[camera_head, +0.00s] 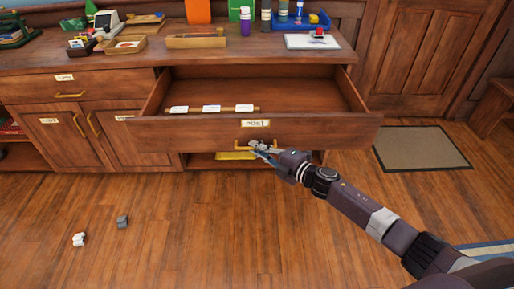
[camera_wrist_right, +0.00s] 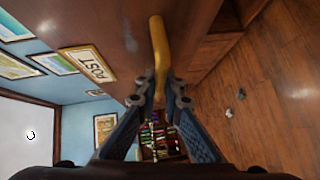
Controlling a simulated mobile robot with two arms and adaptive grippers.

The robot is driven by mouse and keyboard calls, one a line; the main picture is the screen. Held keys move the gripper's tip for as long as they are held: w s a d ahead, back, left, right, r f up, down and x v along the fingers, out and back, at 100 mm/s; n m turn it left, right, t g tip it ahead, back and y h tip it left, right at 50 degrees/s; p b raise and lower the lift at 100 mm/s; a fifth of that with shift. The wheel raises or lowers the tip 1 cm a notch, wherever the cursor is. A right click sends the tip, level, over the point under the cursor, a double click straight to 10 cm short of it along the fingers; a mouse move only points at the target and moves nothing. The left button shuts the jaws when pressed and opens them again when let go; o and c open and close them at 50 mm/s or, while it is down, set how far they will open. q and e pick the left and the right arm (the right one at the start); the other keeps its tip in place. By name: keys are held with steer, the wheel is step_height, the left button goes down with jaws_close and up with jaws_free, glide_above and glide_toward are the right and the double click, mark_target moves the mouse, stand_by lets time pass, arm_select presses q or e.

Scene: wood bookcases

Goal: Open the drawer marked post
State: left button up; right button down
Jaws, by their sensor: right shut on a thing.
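The drawer marked POST (camera_head: 200,132) stands pulled well out of the wooden counter in the head view. Its label (camera_head: 256,123) is on the front panel, and it shows sideways in the right wrist view (camera_wrist_right: 91,64). My right gripper (camera_head: 262,147) is at the brass handle (camera_head: 243,142) below the label. In the right wrist view my right gripper (camera_wrist_right: 160,92) is shut on the brass handle (camera_wrist_right: 159,45). My left gripper is not in view.
The counter top (camera_head: 250,57) above holds a tray, bottles and a white board (camera_head: 312,42). Cupboards and another closed drawer (camera_head: 70,88) are at the left. Two small objects (camera_head: 122,221) (camera_head: 79,239) lie on the floor. A mat (camera_head: 421,148) lies before the door.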

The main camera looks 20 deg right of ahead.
stand_by(0.3)
steer(key=c, duration=2.1)
jaws_free()
steer(key=v, duration=1.2)
steer(key=shift+s, duration=0.1)
